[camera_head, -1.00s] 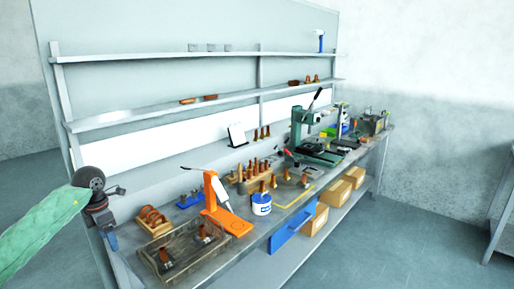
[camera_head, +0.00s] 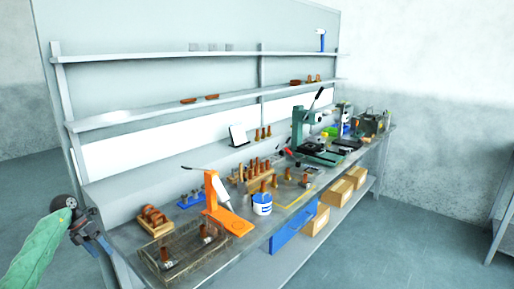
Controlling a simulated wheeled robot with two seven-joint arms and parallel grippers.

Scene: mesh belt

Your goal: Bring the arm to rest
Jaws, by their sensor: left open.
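My left arm (camera_head: 40,250) comes in at the lower left in a green sleeve. Its gripper (camera_head: 104,246) is off the left end of the workbench (camera_head: 228,258), with its jaws apart and nothing seen between them. It is small and dark in this view. My right gripper is not in view.
A wire-mesh tray (camera_head: 150,259) holding metal-and-copper parts lies nearest on the bench. Behind it are an orange stand (camera_head: 212,190), a white-and-blue tub (camera_head: 262,204) and a wooden block of copper pieces (camera_head: 238,183). A green press (camera_head: 299,130) stands farther back. Open floor lies right.

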